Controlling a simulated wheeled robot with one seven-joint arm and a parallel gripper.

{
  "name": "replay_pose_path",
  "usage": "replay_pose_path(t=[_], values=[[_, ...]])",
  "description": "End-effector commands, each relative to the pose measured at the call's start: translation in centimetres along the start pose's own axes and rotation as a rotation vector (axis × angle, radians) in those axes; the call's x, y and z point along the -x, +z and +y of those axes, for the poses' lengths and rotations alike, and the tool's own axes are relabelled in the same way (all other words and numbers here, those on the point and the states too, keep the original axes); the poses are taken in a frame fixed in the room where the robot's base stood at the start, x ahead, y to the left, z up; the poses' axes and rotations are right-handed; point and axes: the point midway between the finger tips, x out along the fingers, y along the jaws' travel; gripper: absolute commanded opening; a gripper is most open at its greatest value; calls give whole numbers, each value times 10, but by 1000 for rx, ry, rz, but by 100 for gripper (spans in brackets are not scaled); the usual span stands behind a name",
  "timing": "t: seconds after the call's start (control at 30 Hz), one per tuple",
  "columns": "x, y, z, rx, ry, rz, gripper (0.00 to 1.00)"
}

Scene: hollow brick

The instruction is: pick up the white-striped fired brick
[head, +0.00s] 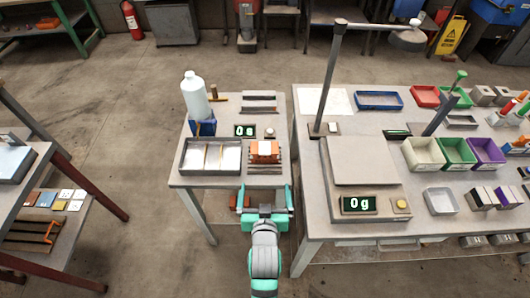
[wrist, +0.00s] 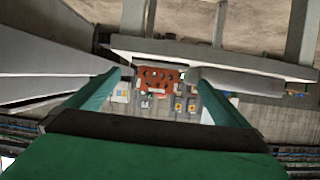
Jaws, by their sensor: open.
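The orange-red brick with a white stripe (head: 265,147) lies at the front right of the small table, on or against a grey piece. In the wrist view a red brick face with several dark holes (wrist: 160,76) shows beyond and between my fingertips; it looks like the same brick. My gripper (head: 265,188) is at the front edge of the small table, on the near side of the brick. The wrist view also shows the open fingers (wrist: 158,82).
A divided metal tray (head: 211,172) stands left of the brick. A larger bench (head: 310,215) with a scale (head: 346,179) and coloured bins stands close on the right.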

Motion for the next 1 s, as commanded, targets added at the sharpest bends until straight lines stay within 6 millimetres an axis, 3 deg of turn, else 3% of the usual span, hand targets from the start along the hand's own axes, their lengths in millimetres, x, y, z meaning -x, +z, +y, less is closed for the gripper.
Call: replay_pose_path(t=[0.03, 0.13, 0.33, 0.7, 1.0], values=[[-11, -15, 0, 1, 0, 3, 100], [-26, -33, 1, 3, -1, -8, 100], [-41, -52, 2, 6, -2, -25, 100], [-88, -53, 2, 7, -2, -28, 100], [-109, -53, 0, 7, -2, -27, 100]])
